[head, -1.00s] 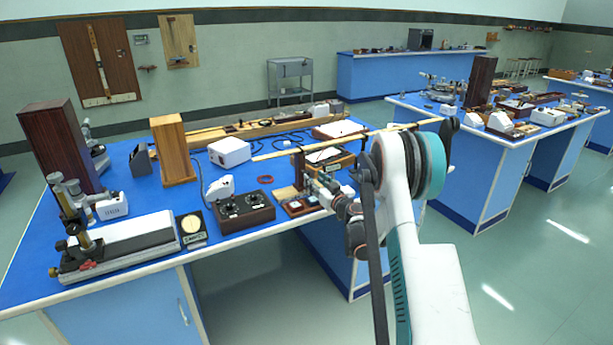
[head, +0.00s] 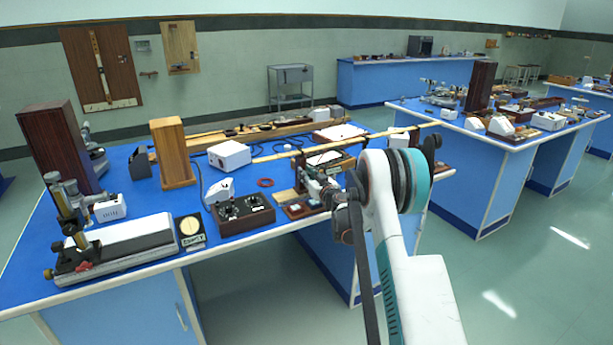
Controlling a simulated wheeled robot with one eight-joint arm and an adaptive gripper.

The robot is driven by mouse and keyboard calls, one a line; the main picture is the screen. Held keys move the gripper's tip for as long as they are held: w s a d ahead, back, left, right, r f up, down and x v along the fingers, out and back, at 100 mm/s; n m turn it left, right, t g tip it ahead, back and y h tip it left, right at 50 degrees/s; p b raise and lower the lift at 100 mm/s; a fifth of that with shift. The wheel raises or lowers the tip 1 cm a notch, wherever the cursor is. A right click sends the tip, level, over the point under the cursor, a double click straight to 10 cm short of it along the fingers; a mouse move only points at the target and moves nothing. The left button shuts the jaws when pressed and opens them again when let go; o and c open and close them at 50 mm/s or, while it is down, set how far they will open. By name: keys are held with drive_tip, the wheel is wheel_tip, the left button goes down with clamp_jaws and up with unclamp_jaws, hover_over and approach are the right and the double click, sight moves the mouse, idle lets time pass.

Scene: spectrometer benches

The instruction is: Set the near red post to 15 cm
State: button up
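A long pale wooden rule (head: 275,157) runs left to right across the near blue bench, its right part passing behind my arm. A small dark upright piece (head: 301,165) stands by the rule, just at the end of my arm; I cannot tell for sure that it is the near red post. My gripper (head: 314,187) is low over the bench's front right part, beside or against this upright. It is small and dark here, and its fingers are not clear. I cannot read any scale marks. My forearm and wrist hide the bench to the right.
A dark control box (head: 245,210) with knobs sits left of my gripper. A red ring (head: 265,183) lies behind it. A white box (head: 229,155) and a wooden block (head: 172,152) stand further left. Bare blue bench top lies left of the ring.

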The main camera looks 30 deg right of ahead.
sight(296, 177)
drive_tip(key=shift+s+a, duration=0.1)
drive_tip(key=shift+a, duration=2.1)
clamp_jaws()
drive_tip(key=shift+d, duration=0.25)
drive_tip(key=o, duration=0.9)
unclamp_jaws()
drive_tip(key=shift+c, duration=0.2)
drive_tip(key=shift+s, duration=0.1)
drive_tip(key=s, duration=1.1)
drive_tip(key=shift+s+d, duration=0.15)
drive_tip(key=shift+s, duration=0.25)
